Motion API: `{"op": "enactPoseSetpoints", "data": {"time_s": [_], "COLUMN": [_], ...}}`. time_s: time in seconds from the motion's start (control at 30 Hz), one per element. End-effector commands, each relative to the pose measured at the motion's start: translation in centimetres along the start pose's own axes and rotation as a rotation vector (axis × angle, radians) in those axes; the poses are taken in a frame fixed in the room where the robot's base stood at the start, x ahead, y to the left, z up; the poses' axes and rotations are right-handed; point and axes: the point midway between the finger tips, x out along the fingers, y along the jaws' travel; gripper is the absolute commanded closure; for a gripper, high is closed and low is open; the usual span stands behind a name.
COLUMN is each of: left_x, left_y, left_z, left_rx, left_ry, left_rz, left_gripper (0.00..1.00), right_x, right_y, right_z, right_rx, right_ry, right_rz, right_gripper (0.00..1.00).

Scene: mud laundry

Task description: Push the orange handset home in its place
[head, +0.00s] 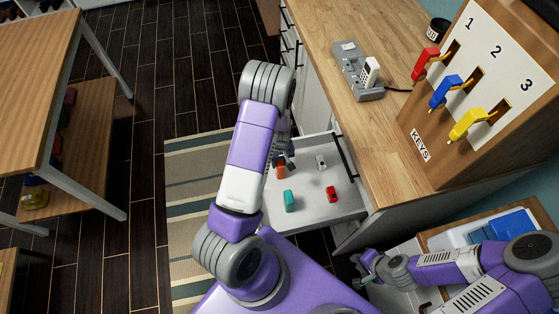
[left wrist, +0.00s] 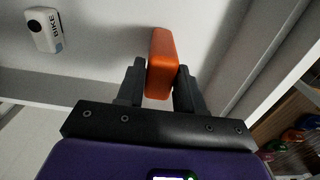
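The orange handset (head: 281,172) is in the open drawer at the centre of the head view. In the left wrist view the orange handset (left wrist: 161,62) is a rounded block between the two dark fingers. My left gripper (left wrist: 160,82) appears shut on its sides, with no clear gap. In the head view my arm partly hides this gripper (head: 284,160). A grey dock (head: 345,58) with a cable stands on the wooden counter. A white handset (head: 371,72) stands upright in it. My right gripper (head: 367,265) is empty at lower right, its fingers apart.
The drawer (head: 300,210) also holds a white fob marked BIKE (left wrist: 44,30), a teal item (head: 290,201) and a red item (head: 332,194). A key box (head: 490,110) with red, blue and yellow keys stands on the counter's right. A shelf table (head: 45,90) stands at left.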

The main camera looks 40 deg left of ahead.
Motion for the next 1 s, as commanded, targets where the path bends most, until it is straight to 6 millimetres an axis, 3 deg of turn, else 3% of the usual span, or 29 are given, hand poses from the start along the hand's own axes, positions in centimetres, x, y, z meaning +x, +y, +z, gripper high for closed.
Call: {"op": "enactPoseSetpoints", "data": {"time_s": [0.37,1.0], "left_x": [-0.2,-3.9], "left_y": [0.0,0.0], "left_z": [0.0,0.0], "left_rx": [0.000,0.000], "left_ry": [0.000,0.000], "left_rz": [0.000,0.000], "left_gripper": [0.85,0.85], "right_x": [-0.1,-3.0], "right_y": [-0.1,-1.1], "right_z": [0.0,0.1], "right_rx": [0.000,0.000], "right_ry": [0.000,0.000], "right_rz": [0.000,0.000], "right_gripper": [0.77,0.77]}}
